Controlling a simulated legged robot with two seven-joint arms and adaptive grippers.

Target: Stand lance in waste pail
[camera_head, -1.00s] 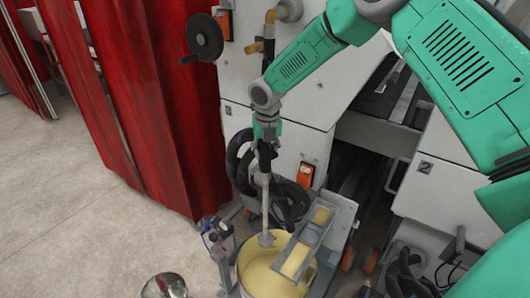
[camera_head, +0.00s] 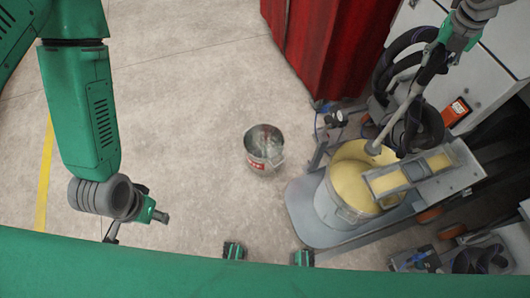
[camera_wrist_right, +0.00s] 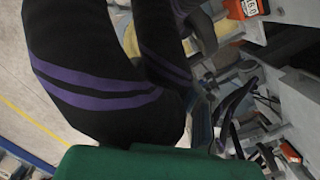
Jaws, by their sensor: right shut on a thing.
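The lance (camera_head: 400,112) is a thin grey rod, slanting down with its lower end over the yellow-filled pail (camera_head: 345,210); I cannot tell whether its tip touches the yellow. My right gripper (camera_head: 431,66) is shut on the lance's dark upper part, beside black hoses. The waste pail (camera_head: 262,150) is a small metal bucket with a red label, upright on the floor left of the cart. My left gripper (camera_head: 132,222) is at lower left, apart from everything, its fingers spread and empty. In the right wrist view, a black hose with purple bands (camera_wrist_right: 95,75) hides much of the scene.
The yellow-filled pail stands on a grey wheeled cart (camera_head: 308,215). A yellow-filled tray (camera_head: 412,172) is beside it. Red curtains (camera_head: 325,45) hang behind, and white machine cabinets (camera_head: 495,65) stand at right. The floor (camera_head: 205,90) around the waste pail is clear.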

